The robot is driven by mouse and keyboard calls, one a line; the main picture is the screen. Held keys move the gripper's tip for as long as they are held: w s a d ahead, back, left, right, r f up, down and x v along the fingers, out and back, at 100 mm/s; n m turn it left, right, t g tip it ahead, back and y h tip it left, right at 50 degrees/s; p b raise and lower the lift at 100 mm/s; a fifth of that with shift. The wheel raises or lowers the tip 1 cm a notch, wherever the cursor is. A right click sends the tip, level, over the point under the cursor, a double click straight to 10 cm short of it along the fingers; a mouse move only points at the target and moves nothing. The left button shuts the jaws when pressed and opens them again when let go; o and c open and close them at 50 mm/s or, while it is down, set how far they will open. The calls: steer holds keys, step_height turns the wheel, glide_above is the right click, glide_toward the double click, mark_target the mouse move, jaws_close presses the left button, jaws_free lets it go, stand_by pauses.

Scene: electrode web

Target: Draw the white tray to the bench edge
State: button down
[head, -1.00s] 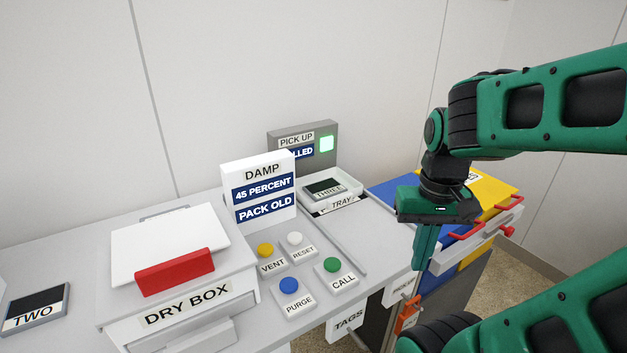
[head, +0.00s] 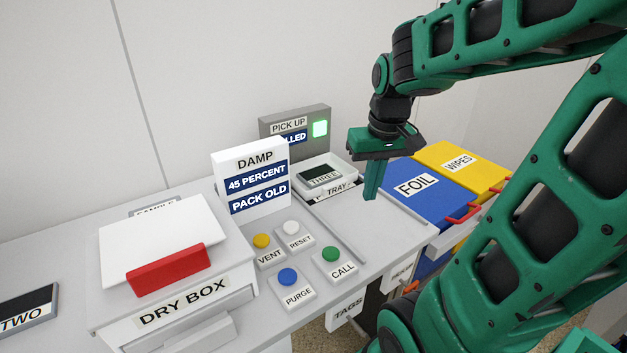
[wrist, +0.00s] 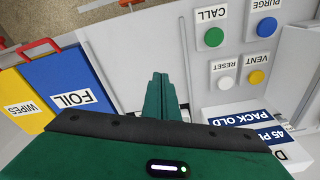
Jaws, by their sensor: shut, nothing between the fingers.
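The white tray (head: 350,190), labelled TRAY, sits at the back of the bench in front of the grey PICK UP panel. A dark pad marked THREE (head: 320,175) lies in it.
The DAMP sign (head: 250,178) stands left of the tray. VENT, RESET, PURGE and CALL buttons (head: 330,256) sit nearer the front, beside a raised strip. Blue FOIL (head: 425,190) and yellow WIPES (head: 462,165) bins stand to the right. Bench between strip and bins is clear.

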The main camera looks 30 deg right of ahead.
mark_target(317, 194)
steer(key=w+n+t, duration=0.2)
steer(key=w+n, duration=0.2)
steer(key=w, duration=1.7)
steer(key=shift+y, duration=0.3)
steer(key=x, duration=0.6)
steer(key=a+x, duration=0.1)
steer(key=x, duration=0.2)
steer(key=shift+w+f, duration=0.3)
steer(key=shift+s+d+r, duration=0.1)
steer(key=shift+s+r, duration=0.05)
steer(key=shift+s, duration=1.85)
